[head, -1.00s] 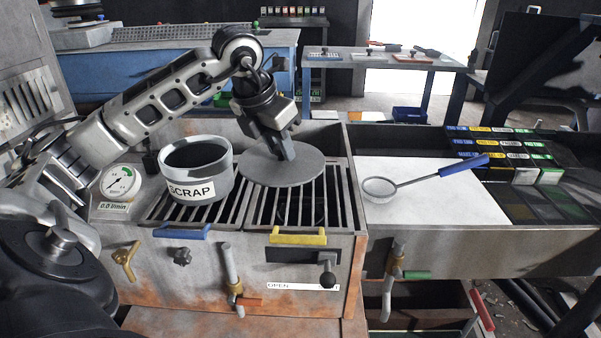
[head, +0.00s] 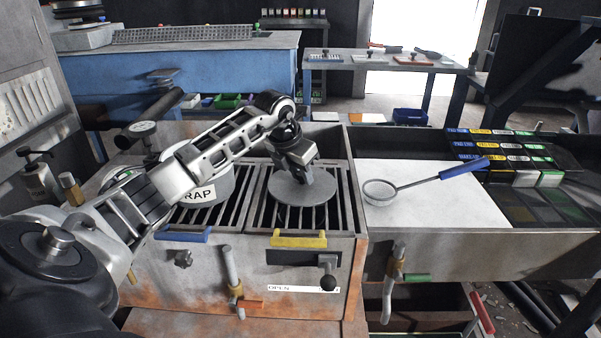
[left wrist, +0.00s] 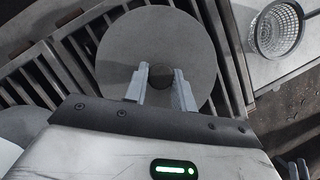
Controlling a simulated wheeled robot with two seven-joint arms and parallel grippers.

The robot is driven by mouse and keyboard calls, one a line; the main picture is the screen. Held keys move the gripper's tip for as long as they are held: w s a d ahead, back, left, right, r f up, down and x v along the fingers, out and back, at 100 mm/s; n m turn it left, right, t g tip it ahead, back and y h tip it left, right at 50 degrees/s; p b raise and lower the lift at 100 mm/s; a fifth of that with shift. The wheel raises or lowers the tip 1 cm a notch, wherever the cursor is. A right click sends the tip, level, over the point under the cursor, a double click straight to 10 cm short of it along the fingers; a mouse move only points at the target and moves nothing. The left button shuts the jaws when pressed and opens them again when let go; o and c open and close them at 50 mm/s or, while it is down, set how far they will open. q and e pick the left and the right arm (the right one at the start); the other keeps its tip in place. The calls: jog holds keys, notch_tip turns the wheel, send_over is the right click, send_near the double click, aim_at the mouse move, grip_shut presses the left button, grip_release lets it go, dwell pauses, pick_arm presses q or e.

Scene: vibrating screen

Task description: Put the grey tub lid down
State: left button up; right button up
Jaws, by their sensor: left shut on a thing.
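The grey tub lid (head: 287,193) is a flat round disc over the right-hand slatted grate. My left gripper (head: 303,178) is above it, shut on its middle. In the left wrist view the lid (left wrist: 155,38) lies below the two fingers (left wrist: 160,85), which close on a dark round knob (left wrist: 157,76) at its centre. I cannot tell whether the lid touches the slats. The grey tub (head: 212,197) with the SCRAP label stands on the left grate, partly hidden by my arm.
A sieve with a blue handle (head: 465,168) lies on a white board (head: 440,205) to the right. Slats of the right grate (head: 335,195) are bare around the lid.

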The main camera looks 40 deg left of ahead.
pick_arm(q)
jog(key=o, duration=1)
